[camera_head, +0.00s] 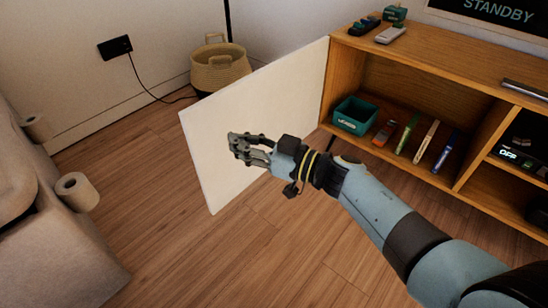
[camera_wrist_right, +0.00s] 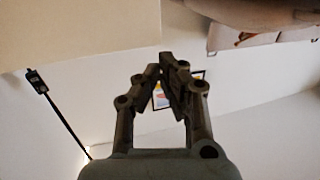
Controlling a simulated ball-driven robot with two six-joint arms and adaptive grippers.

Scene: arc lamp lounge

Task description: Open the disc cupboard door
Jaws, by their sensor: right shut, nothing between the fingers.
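The disc cupboard door (camera_head: 290,95) is a white panel and stands wide open, swung out to the left from the wooden cabinet (camera_head: 430,62). The open compartment shows a teal bin (camera_head: 354,117) and several slim cases (camera_head: 407,134) on its floor. My right gripper (camera_head: 236,146) is in front of the door's inner face in the head view, shut and empty. Its fingertips also meet in the right wrist view (camera_wrist_right: 168,68). I cannot tell whether it touches the door. My left gripper is not in view.
A woven basket (camera_head: 220,68) stands by the wall behind the door. A grey sofa (camera_head: 50,225) with paper rolls (camera_head: 77,192) is at the left. Remotes (camera_head: 390,34) and a screen (camera_head: 490,18) are on the cabinet top. The wooden floor (camera_head: 150,160) between sofa and door is clear.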

